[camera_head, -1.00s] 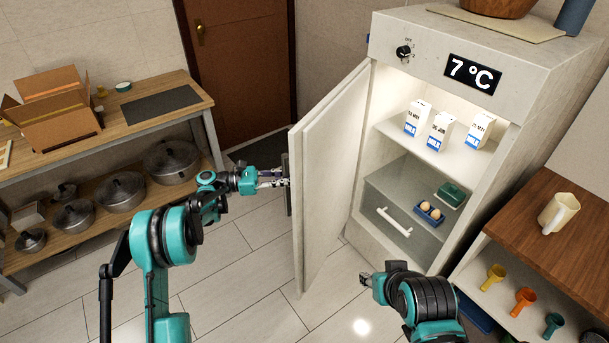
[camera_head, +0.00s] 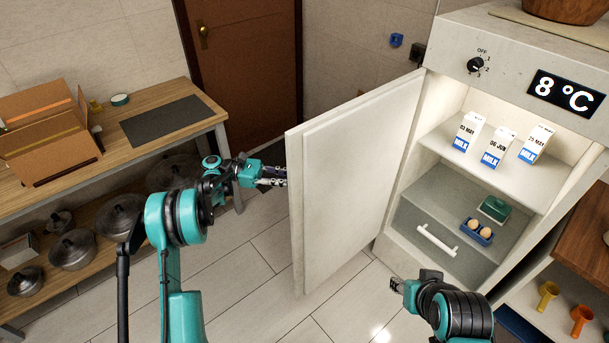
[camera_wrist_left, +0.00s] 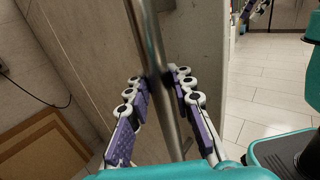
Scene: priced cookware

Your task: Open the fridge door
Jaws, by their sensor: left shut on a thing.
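The white fridge (camera_head: 497,90) stands at the right with its door (camera_head: 350,190) swung wide open and the lit inside in view. My left gripper (camera_head: 280,178) is at the outer side of the door, near its free edge. In the left wrist view its two fingers (camera_wrist_left: 163,80) are shut on the upright metal handle (camera_wrist_left: 150,42), with the door (camera_wrist_left: 198,60) behind it. The handle is hidden in the head view. My right gripper (camera_head: 394,284) is low in front of the fridge, away from the door; its finger state is too small to tell.
Milk cartons (camera_head: 503,145) stand on the fridge shelf, above a drawer (camera_head: 437,238) and eggs in a blue holder (camera_head: 478,231). A wooden bench (camera_head: 165,140) with pots below is at the left. Tiled floor (camera_head: 255,300) is free in front.

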